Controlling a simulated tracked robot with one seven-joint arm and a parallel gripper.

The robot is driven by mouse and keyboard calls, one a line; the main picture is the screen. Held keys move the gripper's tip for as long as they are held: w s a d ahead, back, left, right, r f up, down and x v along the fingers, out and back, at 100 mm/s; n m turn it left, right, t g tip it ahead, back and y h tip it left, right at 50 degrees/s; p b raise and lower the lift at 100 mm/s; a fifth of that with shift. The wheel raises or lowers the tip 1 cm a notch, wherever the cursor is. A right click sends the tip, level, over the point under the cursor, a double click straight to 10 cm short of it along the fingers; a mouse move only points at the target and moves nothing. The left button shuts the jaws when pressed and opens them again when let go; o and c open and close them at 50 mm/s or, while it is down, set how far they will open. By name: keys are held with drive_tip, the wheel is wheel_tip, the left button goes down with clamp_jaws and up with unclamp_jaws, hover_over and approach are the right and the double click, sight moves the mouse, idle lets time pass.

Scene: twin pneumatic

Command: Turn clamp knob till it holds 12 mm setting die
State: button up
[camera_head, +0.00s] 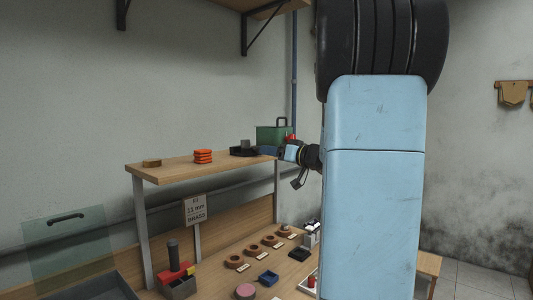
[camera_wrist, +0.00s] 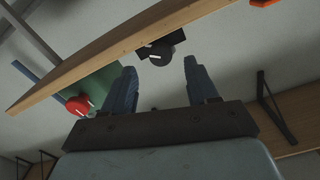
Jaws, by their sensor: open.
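My gripper (camera_wrist: 160,68) is open and empty in the wrist view, its two dark blue fingers apart. A round dark knob (camera_wrist: 160,56) with a white mark shows beyond and between the fingertips, by the shelf edge; I see no contact. A red knob (camera_wrist: 78,105) with a white mark shows left of the fingers, in front of a green body. In the head view my wrist (camera_head: 292,152) is at the shelf's right end, near a dark fixture (camera_head: 243,151) and a green box (camera_head: 270,135). I cannot tell which knob is the clamp's, nor identify the 12 mm die.
The raised wooden shelf (camera_head: 165,172) also holds an orange stack (camera_head: 203,156) and a brown disc (camera_head: 151,163). My arm hides the right side.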

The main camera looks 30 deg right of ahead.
sight(257, 150)
drive_tip(key=v, duration=1)
drive_tip(key=w+a+n, duration=0.3)
drive_tip(key=w+a, duration=0.2)
drive_tip(key=w, duration=0.8)
drive_tip(key=shift+r, duration=0.1)
idle(0.4)
drive_tip(key=c, duration=1)
drive_tip(key=shift+d+m, duration=0.1)
drive_tip(key=shift+m, duration=1.4)
drive_tip(key=shift+c, duration=0.2)
